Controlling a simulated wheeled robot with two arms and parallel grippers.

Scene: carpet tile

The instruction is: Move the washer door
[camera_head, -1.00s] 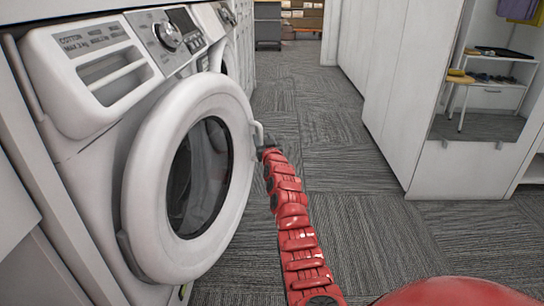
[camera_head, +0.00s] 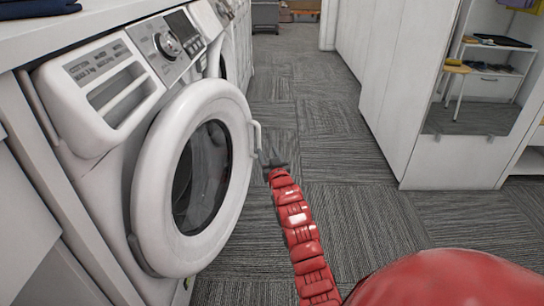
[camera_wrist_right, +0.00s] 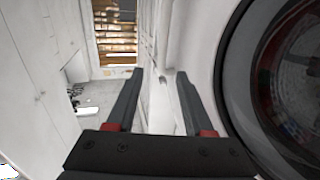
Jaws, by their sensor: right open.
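The washer door (camera_head: 193,178) is a round white ring with dark glass on the front of the white washer (camera_head: 105,88). It looks slightly ajar. Its handle (camera_head: 256,137) is a small white loop on the door's right edge. My right gripper (camera_head: 274,160), at the end of the red arm, is just below and right of the handle and appears apart from it. In the right wrist view, my right gripper (camera_wrist_right: 162,85) is open with two dark fingers, and the door (camera_wrist_right: 235,75) fills the right side. My left gripper is not in view.
The carpet (camera_head: 335,150) between is clear.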

